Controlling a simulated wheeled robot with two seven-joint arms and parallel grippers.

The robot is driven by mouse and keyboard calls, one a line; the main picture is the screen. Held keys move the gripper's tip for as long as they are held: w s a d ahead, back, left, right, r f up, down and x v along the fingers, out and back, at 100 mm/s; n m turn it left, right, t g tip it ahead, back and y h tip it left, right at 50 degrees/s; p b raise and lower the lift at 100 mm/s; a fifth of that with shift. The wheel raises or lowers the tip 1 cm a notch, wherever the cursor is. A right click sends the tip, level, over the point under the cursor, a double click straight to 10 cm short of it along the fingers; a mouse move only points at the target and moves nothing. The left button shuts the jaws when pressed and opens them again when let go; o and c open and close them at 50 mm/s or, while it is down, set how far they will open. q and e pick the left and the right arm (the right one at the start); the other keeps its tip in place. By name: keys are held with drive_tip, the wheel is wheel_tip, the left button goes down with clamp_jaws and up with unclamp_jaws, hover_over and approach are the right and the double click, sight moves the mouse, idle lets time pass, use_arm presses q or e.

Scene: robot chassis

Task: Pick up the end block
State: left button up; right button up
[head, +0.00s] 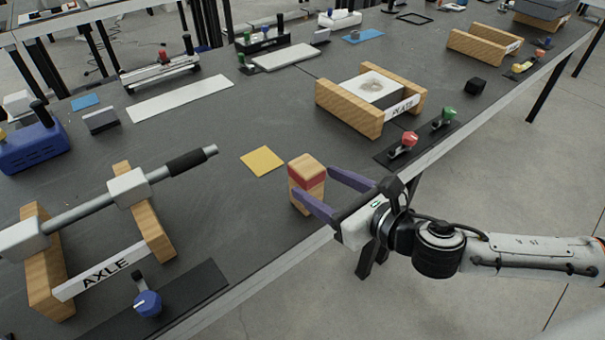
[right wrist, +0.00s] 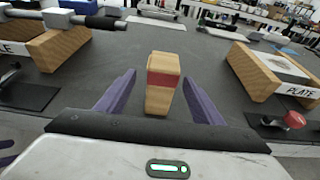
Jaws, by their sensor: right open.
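The end block (head: 304,183) is a wooden block with a red band, standing upright on the dark table near its front edge. It also shows in the right wrist view (right wrist: 162,86), centred ahead. My right gripper (head: 325,192) is open, its purple fingers on either side of the block. In the right wrist view the fingers (right wrist: 160,97) show a gap to the block on both sides, and the block stands between and slightly beyond them. My left gripper is not in the head view.
A yellow square (head: 262,161) lies just behind the block. The AXLE stand (head: 155,231) with its shaft is at the left, and the PLATE stand (head: 345,110) is behind to the right. A red knob (head: 409,140) and a green knob (head: 448,114) sit near the front edge.

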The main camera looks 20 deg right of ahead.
sight(314, 182)
drive_tip(key=x, duration=0.4)
drive_tip(key=shift+w+a+f, duration=0.1)
drive_tip(key=shift+w, duration=0.05)
drive_tip(key=x, duration=0.5)
drive_tip(key=shift+w+d+f, duration=0.1)
drive_tip(key=shift+w+d, duration=0.1)
drive_tip(key=c, duration=1.3)
